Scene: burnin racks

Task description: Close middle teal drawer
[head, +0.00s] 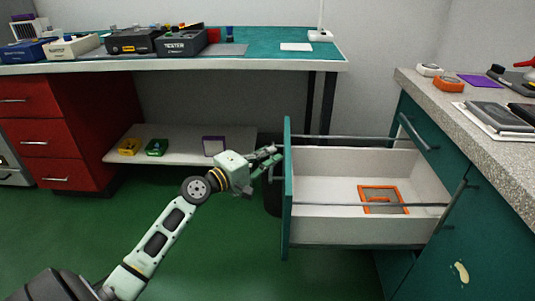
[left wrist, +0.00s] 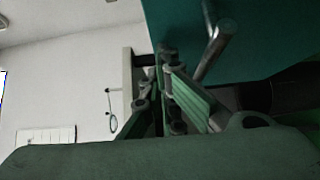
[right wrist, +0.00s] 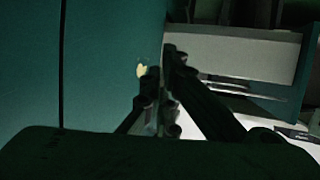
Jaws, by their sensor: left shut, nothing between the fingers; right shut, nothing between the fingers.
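The middle teal drawer (head: 340,225) is pulled far out of the teal cabinet (head: 440,240) at the right in the head view. Its teal front panel (head: 287,190) faces left, and its white inside holds an orange-framed grey item (head: 382,198). My left gripper (head: 276,154) is shut and empty, close to the outer side of that front panel; I cannot tell whether it touches. In the left wrist view the teal panel (left wrist: 260,40) and a metal bar handle (left wrist: 217,48) are just beyond the fingers. My right gripper (right wrist: 165,65) is shut and empty, near a teal surface (right wrist: 100,70).
A workbench (head: 270,50) with tester boxes (head: 181,44) stands at the back, with a low shelf (head: 185,155) below. Red drawers (head: 45,145) stand at the left. A speckled counter (head: 480,95) tops the teal cabinet. The green floor (head: 225,250) before the drawer is clear.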

